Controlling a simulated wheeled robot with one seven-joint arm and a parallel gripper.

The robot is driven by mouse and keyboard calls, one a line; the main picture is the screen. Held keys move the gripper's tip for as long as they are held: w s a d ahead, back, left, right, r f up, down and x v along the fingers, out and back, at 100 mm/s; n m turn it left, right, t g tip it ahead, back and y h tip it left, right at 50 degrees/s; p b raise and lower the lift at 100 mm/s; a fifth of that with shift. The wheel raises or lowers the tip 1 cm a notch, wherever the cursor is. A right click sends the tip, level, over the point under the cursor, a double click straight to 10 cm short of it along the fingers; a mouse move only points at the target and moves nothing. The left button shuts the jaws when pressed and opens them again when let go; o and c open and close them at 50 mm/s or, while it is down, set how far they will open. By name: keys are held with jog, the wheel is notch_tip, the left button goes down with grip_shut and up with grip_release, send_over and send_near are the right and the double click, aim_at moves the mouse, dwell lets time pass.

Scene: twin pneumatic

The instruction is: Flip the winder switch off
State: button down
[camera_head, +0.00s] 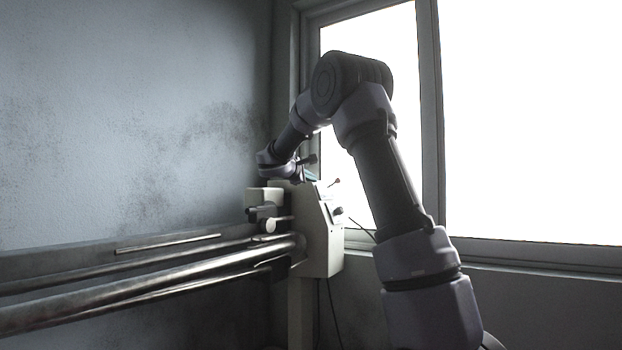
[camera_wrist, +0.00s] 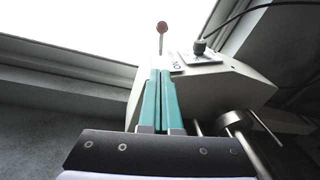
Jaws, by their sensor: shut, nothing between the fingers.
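The winder is a cream-coloured machine box (camera_head: 322,245) in the head view, and its body (camera_wrist: 238,85) also fills the middle of the wrist view. In the head view my gripper (camera_head: 312,175) is partly hidden above the box.
A black knob (camera_wrist: 200,47) on a pale plate sits right of the lever. Metal rollers (camera_head: 150,285) run left from the box. A bright window (camera_head: 525,125) lies behind, and a dark cable (camera_wrist: 285,5) crosses the upper right of the wrist view.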

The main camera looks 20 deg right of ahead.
aim_at(335, 182)
jog(key=w+d, duration=0.1)
jog(key=d, duration=0.1)
jog(key=w+d, duration=0.1)
jog(key=d, duration=0.2)
jog(key=w+d+f, duration=0.1)
jog(key=d, duration=0.2)
jog(key=shift+w+d, duration=0.1)
jog(key=shift+w, duration=0.3)
jog(key=shift+d+r, duration=0.1)
jog(key=shift+d, duration=0.05)
jog(key=shift+d, duration=0.15)
